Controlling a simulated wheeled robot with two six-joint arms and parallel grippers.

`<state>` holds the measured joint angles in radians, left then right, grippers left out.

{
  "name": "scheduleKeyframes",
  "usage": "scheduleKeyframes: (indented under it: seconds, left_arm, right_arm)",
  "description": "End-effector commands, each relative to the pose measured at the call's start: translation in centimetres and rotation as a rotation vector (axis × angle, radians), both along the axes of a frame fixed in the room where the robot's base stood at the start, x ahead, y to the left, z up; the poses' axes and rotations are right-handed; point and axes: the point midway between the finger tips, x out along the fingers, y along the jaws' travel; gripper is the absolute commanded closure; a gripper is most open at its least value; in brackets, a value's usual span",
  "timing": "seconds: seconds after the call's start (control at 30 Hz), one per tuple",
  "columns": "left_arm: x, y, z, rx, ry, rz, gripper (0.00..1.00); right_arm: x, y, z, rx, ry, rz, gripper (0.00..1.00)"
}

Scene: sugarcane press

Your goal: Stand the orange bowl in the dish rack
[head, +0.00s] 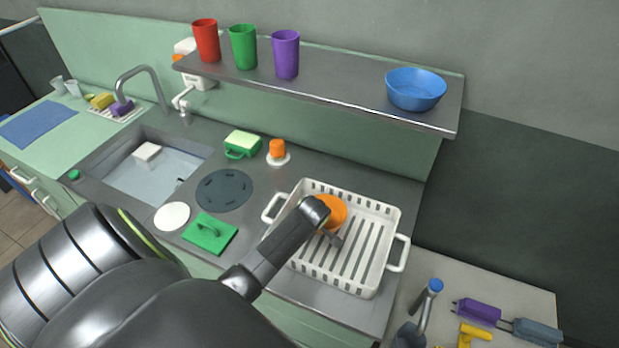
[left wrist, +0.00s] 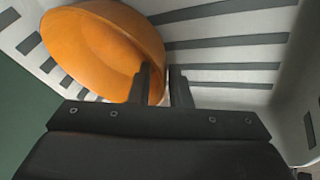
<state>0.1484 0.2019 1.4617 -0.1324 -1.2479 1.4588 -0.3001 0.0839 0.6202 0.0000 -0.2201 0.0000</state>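The orange bowl (head: 334,209) is inside the white dish rack (head: 391,222), near its back left part. In the left wrist view the orange bowl (left wrist: 98,42) is tilted on edge above the slotted rack floor (left wrist: 225,50), its hollow partly facing the camera. My left gripper (head: 322,222) reaches down into the rack at the bowl. Its fingers (left wrist: 160,85) straddle the bowl's rim with only a narrow gap between them, and look shut on it. Whether the bowl touches the rack floor is hard to tell. My right gripper is not in view.
A shelf (head: 340,84) above the counter holds a blue bowl (head: 416,88) and red, green and purple cups. Tools lie at lower right.

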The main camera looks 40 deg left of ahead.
Motion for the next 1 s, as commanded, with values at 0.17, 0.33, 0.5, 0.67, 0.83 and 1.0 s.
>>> scheduleKeyframes:
  seconds: [0.17,0.33,0.5,0.67,0.83,1.0]
  left_arm:
    - [0.0,0.0,0.0,0.000,0.001,0.000,0.75]
    - [0.0,0.0,0.1,0.000,0.001,0.000,0.75]
    - [-0.3,-0.3,1.0,0.000,-0.002,-0.001,0.75]
    - [-1.0,-0.9,2.9,0.000,-0.002,-0.001,0.75]
    - [-2.0,-1.8,5.3,-0.001,-0.004,-0.001,0.75]
    - [-2.9,-2.6,7.8,0.000,-0.003,-0.001,0.75]
  right_arm:
    - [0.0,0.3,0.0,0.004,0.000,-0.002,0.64]
    - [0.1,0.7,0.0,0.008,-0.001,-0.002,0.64]
    - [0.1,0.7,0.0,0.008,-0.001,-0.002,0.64]
    - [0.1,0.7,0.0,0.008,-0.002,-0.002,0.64]
    - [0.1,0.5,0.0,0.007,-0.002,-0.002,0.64]
    - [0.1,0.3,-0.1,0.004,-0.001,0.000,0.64]
